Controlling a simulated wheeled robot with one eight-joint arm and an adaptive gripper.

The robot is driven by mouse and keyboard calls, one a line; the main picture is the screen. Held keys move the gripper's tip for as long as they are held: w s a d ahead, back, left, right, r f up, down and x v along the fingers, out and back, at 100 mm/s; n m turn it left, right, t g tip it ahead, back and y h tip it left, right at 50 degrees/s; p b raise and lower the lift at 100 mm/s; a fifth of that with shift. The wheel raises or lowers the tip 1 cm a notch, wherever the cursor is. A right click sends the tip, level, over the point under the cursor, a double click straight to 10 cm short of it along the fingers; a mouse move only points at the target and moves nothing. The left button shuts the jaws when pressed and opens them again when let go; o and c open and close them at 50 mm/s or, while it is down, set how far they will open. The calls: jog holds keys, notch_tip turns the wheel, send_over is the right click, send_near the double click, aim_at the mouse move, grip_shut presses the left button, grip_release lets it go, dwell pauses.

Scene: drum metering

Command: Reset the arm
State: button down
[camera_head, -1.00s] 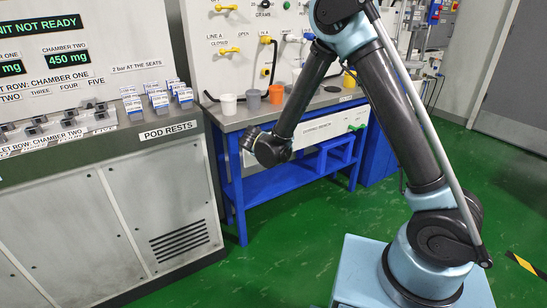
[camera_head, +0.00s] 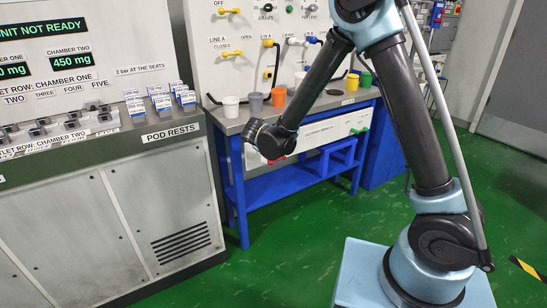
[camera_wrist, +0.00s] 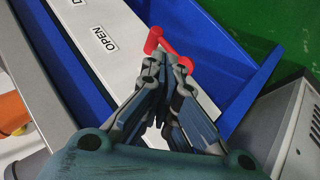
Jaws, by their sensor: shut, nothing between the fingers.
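My gripper (camera_wrist: 168,72) shows in the wrist view with its fingertips together and nothing between them. Beyond the fingertips in that view is a red handle (camera_wrist: 160,40) on a white panel with an "OPEN" label (camera_wrist: 104,38). I cannot tell whether the fingertips touch the handle. In the head view my arm reaches up from its base and bends down to the left, its wrist in front of the blue bench. The fingers are hidden there behind the wrist. A bit of the red handle (camera_head: 277,161) shows just below the wrist.
The blue bench (camera_head: 240,190) carries several cups, including a white cup (camera_head: 231,107) and an orange cup (camera_head: 278,97). A grey cabinet with pod rests (camera_head: 171,134) and several pods stands left. A green handle (camera_head: 358,131) is on the bench front. Green floor (camera_head: 300,240) lies open in front.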

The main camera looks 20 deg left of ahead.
jog(key=s+r, duration=0.4)
jog(key=s, duration=0.3)
jog(key=w+d+r+m+g+h, duration=0.1)
jog(key=w+d+r, duration=0.2)
jog(key=d, duration=0.5)
jog(key=w+d+r+m+g+h, duration=0.1)
jog(key=w+d+r+m, duration=0.2)
jog(key=d, duration=0.4)
jog(key=d+r+m+g, duration=0.2)
jog(key=d+r, duration=0.1)
jog(key=d, duration=1.6)
jog(key=s+d+m+g, duration=0.15)
jog(key=s+d, duration=0.25)
jog(key=d, duration=0.4)
jog(key=s+d+m+g, duration=0.1)
jog(key=s+d+m, duration=0.25)
jog(key=d, duration=0.35)
jog(key=s+d+f+m, duration=0.1)
jog(key=s+d+f, duration=0.1)
jog(key=s, duration=0.4)
jog(key=s+d+f+m+y, duration=0.1)
jog(key=s+d+f, duration=0.2)
jog(key=s, duration=0.3)
jog(key=shift+s+d+m+y, duration=0.3)
jog(key=shift+s+d+m, duration=0.1)
jog(key=shift+d, duration=0.25)
